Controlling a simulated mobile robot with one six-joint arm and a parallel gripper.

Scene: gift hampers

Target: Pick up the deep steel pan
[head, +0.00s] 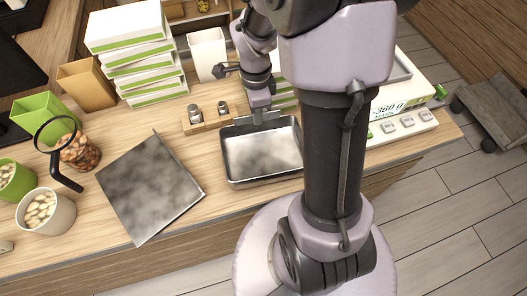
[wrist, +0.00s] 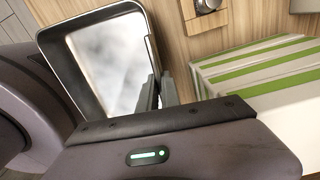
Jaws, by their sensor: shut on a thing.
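The deep steel pan (head: 262,152) is a rectangular grey metal pan on the wooden counter, left of my arm in the head view. My gripper (head: 258,117) is at the pan's far rim in the head view. In the wrist view my gripper's fingers (wrist: 153,90) are shut on the pan's rim at its right side. My arm hides part of the pan's right side in the head view. I cannot tell whether the pan is clear of the counter.
A flat dark grey slab (head: 150,188) lies left of the pan. A wooden block with metal weights (head: 208,115) stands behind it. Stacked white-and-green boxes (head: 135,50) stand at the back left. A scale (head: 405,122) is at the right. Cups of nuts (head: 45,212) stand far left.

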